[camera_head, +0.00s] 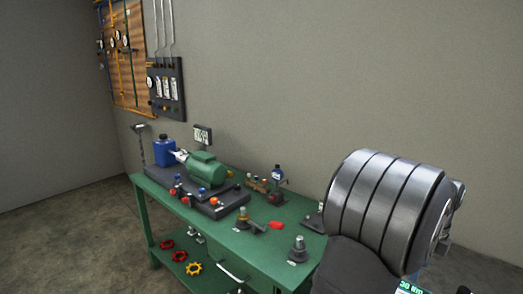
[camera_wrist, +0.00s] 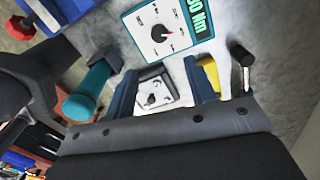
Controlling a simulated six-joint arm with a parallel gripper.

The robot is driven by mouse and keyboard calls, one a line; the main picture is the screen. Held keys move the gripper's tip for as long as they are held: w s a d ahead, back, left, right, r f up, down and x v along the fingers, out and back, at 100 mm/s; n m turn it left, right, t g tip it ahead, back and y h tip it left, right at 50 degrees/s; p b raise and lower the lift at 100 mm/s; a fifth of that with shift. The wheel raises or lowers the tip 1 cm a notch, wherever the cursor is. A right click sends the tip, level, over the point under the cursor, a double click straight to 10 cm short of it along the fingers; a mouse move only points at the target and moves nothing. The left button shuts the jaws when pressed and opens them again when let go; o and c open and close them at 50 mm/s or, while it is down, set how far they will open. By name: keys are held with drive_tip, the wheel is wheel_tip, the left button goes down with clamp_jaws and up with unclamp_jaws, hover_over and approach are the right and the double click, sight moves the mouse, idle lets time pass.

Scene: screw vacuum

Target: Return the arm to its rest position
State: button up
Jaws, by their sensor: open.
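In the wrist view my gripper (camera_wrist: 163,80) is open. Its two dark blue fingers stand apart, and a white plate with a dark square part (camera_wrist: 154,92) shows in the gap between them. I cannot tell how far below the fingers it lies, and nothing is clearly held. In the head view my arm fills the lower right as a large banded metal cylinder, and I cannot make out the fingers there. A teal box with a white dial face (camera_wrist: 165,30) and a green display lies beyond the fingers in the wrist view.
The green workbench (camera_head: 255,252) carries a green motor (camera_head: 203,170), a blue container (camera_head: 164,150) and a red-handled tool (camera_head: 276,225). In the wrist view, a teal handle (camera_wrist: 88,90) and a red knob (camera_wrist: 20,27) lie left of the fingers. Open floor is at left.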

wheel_tip(320, 180, down, 13)
drive_tip(key=shift+r, duration=0.1)
idle(0.3)
